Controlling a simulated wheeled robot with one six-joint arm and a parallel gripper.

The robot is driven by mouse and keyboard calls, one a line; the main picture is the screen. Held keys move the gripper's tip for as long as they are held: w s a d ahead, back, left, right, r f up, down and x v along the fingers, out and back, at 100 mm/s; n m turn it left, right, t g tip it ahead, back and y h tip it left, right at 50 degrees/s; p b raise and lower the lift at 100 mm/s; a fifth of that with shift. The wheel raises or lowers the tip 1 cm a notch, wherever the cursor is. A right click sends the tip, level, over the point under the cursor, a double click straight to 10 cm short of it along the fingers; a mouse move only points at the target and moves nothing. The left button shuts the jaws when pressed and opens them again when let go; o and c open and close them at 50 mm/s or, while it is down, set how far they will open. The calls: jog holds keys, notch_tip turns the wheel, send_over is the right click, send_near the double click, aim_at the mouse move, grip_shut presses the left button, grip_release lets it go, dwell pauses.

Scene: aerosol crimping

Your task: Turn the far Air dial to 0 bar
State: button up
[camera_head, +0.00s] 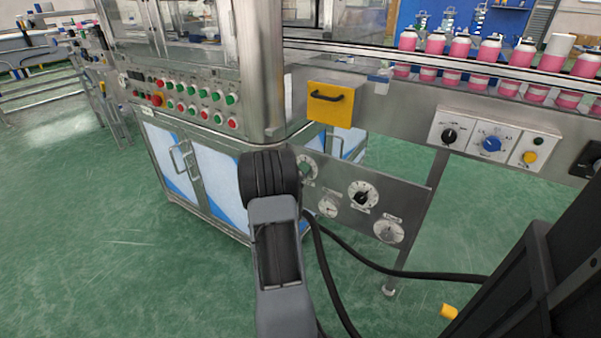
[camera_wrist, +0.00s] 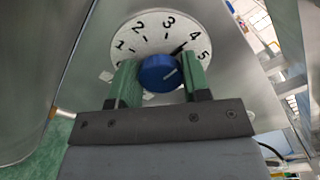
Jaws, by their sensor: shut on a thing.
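In the wrist view, a white round dial face (camera_wrist: 148,28) with black numerals shows 1 to 5 around a blue knob (camera_wrist: 159,74). A dark pointer-like mark lies by the 4, and a light line on the knob points up and right. My gripper (camera_wrist: 160,78) has its green fingers on the left and right sides of the knob, shut on it. The 0 mark is hidden or unreadable. In the head view, this far dial (camera_head: 311,168) is at the panel's left end, partly behind my arm, which hides most of my gripper.
The steel panel (camera_head: 340,214) also carries another dial with a dark knob (camera_head: 362,195) and two gauges (camera_head: 328,206) (camera_head: 388,232). A conveyor with pink cans (camera_head: 460,46) runs behind. A black hose (camera_head: 380,268) hangs below the panel.

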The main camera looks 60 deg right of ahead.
jog(key=n+p, duration=0.2)
jog(key=n, duration=0.6)
jog(key=n+p, duration=0.2)
jog(key=n, duration=0.7)
jog(key=n+p, duration=0.1)
jog(key=n, duration=0.8)
jog(key=shift+s+f+p, duration=0.2)
jog(key=shift+f+p, duration=0.1)
jog(key=shift+p, duration=0.1)
jog(key=shift+n, duration=0.4)
jog(key=o, duration=0.9)
